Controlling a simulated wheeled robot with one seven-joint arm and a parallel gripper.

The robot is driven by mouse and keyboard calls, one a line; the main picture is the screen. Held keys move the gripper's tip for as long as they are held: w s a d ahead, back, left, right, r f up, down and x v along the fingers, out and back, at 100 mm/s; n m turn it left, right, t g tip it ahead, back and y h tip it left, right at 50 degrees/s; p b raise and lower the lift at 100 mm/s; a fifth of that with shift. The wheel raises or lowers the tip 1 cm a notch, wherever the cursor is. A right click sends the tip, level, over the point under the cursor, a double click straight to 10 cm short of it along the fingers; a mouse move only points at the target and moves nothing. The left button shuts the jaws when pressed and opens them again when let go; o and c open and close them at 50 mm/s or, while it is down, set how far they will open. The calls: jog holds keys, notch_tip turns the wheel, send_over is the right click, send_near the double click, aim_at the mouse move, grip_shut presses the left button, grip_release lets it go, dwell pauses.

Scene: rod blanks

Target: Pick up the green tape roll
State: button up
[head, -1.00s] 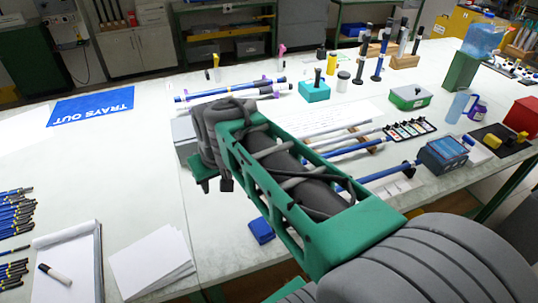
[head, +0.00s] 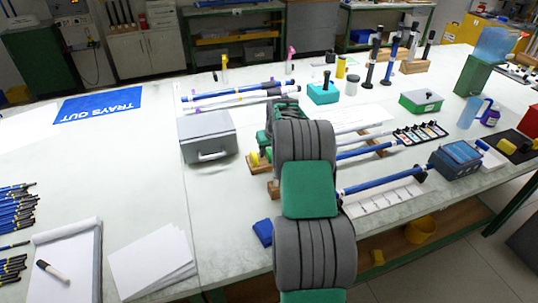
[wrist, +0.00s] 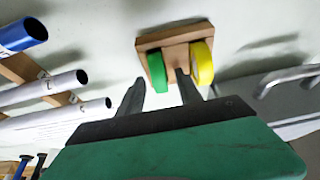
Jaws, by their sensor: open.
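The green tape roll (wrist: 157,72) stands on edge on a small wooden stand (wrist: 173,36), beside a yellow tape roll (wrist: 202,63), in the wrist view. My gripper (wrist: 160,88) is open, its two dark fingers pointing toward the stand. In that view one finger is left of the green roll and the other lies between the green and yellow rolls. I cannot tell whether either finger touches a roll. In the head view the yellow roll (head: 254,159) and part of the stand show left of my arm. My arm hides the green roll and fingertips there.
A grey case with a handle (head: 208,137) stands close left of the stand. Blue and white rods (head: 380,183) lie on racks to the right. A blue block (head: 263,232) sits near the front edge. The table's left middle is clear.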

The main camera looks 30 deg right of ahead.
jog(key=shift+w+f, duration=0.1)
jog(key=shift+f, duration=0.1)
grip_shut()
dwell(0.3)
